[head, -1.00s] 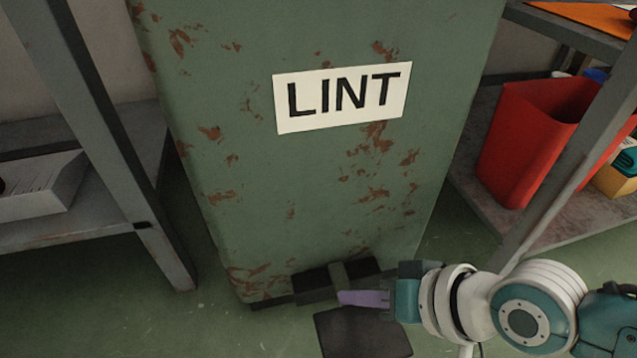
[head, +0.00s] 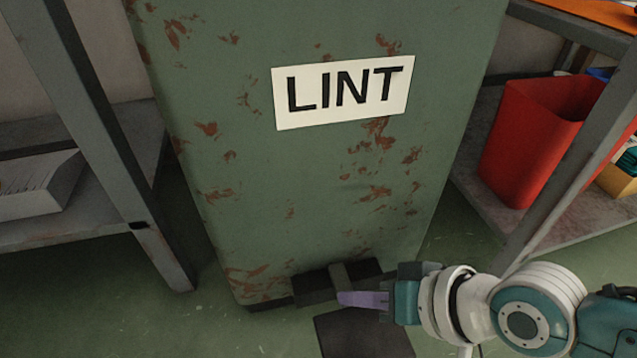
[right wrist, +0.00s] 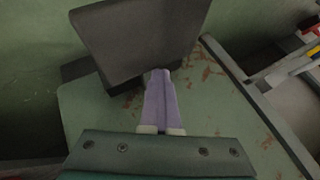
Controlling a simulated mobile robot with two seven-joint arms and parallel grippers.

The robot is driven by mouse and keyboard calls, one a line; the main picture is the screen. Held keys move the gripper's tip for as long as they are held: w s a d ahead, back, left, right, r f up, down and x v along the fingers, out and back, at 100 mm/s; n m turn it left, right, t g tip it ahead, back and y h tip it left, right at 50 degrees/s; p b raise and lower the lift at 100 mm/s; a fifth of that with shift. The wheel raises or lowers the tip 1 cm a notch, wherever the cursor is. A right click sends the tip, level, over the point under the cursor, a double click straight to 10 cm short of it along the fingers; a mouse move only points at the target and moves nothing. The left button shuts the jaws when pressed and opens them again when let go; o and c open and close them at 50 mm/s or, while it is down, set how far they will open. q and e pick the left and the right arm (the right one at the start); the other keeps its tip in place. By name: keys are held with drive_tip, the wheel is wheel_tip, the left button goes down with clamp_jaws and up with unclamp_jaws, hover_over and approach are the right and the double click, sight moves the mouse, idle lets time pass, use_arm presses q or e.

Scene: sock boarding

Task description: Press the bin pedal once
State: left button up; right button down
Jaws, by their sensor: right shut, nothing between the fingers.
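The tall green rusty bin (head: 310,200) with a white LINT label (head: 343,92) stands in the middle of the head view. Its pedal, a dark flat plate (head: 363,335), juts out at the bottom front and is partly cut off by the frame's lower edge. My right gripper (head: 343,298) has its purple fingers shut and empty, just above the pedal's rear part. In the right wrist view the fingertips (right wrist: 158,76) overlap the edge of the pedal plate (right wrist: 140,42); I cannot tell whether they touch it. My left gripper is not in view.
A grey metal shelf (head: 85,110) with a stack of paper (head: 38,188) stands at the left. Another rack (head: 545,215) at the right holds a red bin (head: 540,135) and a yellow box (head: 615,180). Green floor (head: 130,325) is clear at the lower left.

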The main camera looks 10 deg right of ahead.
sight(359, 315)
drive_tip(key=shift+s+f+b, duration=0.2)
drive_tip(key=shift+f+b, duration=0.3)
drive_tip(key=shift+f, duration=0.25)
drive_tip(key=shift+s+f+b, duration=0.15)
drive_tip(key=shift+f+b, duration=0.35)
drive_tip(key=shift+f, duration=0.2)
idle(0.5)
idle(0.5)
wheel_tip(359, 315, up, 3)
drive_tip(key=p, duration=0.3)
drive_tip(key=shift+w+r, duration=0.1)
drive_tip(key=shift+r, duration=0.1)
drive_tip(key=shift+s+r+p, duration=0.3)
drive_tip(key=shift+r+p, duration=0.15)
drive_tip(key=shift+p, duration=0.25)
drive_tip(key=shift+s+r+p, duration=0.2)
drive_tip(key=shift+s+p, duration=0.1)
drive_tip(key=shift+s, duration=0.1)
drive_tip(key=shift+w+r, duration=0.15)
drive_tip(key=shift+w, duration=0.3)
drive_tip(key=shift+s+r+p, duration=0.1)
drive_tip(key=shift+r+p, duration=0.5)
drive_tip(key=r+p, duration=0.1)
drive_tip(key=r, duration=0.1)
drive_tip(key=r+p, duration=0.1)
drive_tip(key=p, duration=0.1)
drive_tip(key=shift+w+r+p, duration=0.2)
drive_tip(key=shift+r+p, duration=0.1)
drive_tip(key=shift+r, duration=0.1)
drive_tip(key=shift+f, duration=0.1)
